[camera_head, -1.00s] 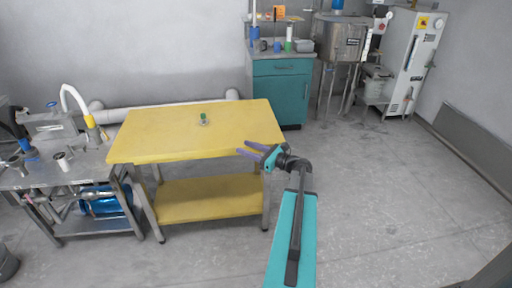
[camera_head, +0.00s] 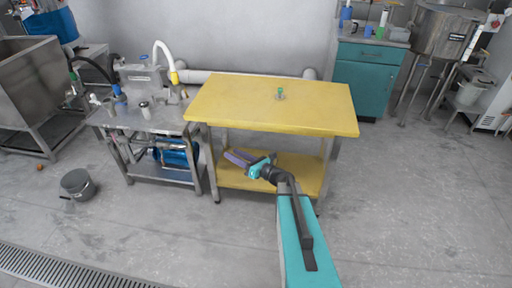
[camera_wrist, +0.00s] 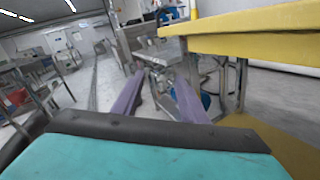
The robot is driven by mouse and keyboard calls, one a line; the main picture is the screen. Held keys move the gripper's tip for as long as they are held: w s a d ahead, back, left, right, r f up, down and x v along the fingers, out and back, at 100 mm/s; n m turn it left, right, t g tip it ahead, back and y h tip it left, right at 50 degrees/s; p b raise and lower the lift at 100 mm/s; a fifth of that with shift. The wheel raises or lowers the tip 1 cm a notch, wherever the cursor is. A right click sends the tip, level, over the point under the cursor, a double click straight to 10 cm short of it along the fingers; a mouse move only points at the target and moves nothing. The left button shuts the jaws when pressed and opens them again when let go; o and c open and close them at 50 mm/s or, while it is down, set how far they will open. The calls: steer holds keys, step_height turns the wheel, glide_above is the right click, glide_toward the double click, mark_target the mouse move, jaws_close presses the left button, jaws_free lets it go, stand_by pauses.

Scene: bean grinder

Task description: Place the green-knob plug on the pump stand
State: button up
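The green-knob plug (camera_head: 280,93) stands on the yellow table top (camera_head: 225,95), right of its middle, in the head view. The pump stand (camera_head: 135,118) is a steel table left of the yellow table, with a pump, a white hose and small fittings on top. My gripper (camera_head: 235,157) is in front of the yellow table, in the picture below the top's front edge, well apart from the plug. In the wrist view its two purple fingers (camera_wrist: 160,85) are apart with nothing between them. The plug does not show in the wrist view.
The yellow table has a lower shelf (camera_head: 225,175). A blue tank (camera_head: 176,153) sits under the pump stand. A grey pot (camera_head: 77,184) stands on the floor at left. A teal cabinet (camera_head: 366,75) stands behind at right. The floor at front right is clear.

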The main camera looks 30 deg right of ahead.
steer(key=s+a+f+m+g+h, duration=0.25)
steer(key=a+f+m, duration=0.4)
steer(key=f, duration=0.35)
steer(key=s+a+f+m+g+h, duration=0.1)
steer(key=a+f+m+g+h, duration=0.1)
steer(key=a+f+m+h, duration=0.4)
steer(key=s+a+f+m+g, duration=0.1)
steer(key=s+f+m+g, duration=0.4)
steer(key=s+f+m, duration=0.5)
steer(key=s+a+f+m+g, duration=0.2)
steer(key=s+f+m+g, duration=0.45)
steer(key=s, duration=0.65)
steer(key=s+a+m+g, duration=0.2)
steer(key=s+m+g, duration=0.1)
steer(key=s, duration=0.5)
steer(key=s+a+r+m+g+y, duration=0.1)
steer(key=s+m+g, duration=0.2)
steer(key=s, duration=0.5)
steer(key=shift+s+a+r+m, duration=0.25)
steer(key=shift+a+m, duration=0.1)
steer(key=shift+m, duration=0.45)
steer(key=shift+y, duration=0.25)
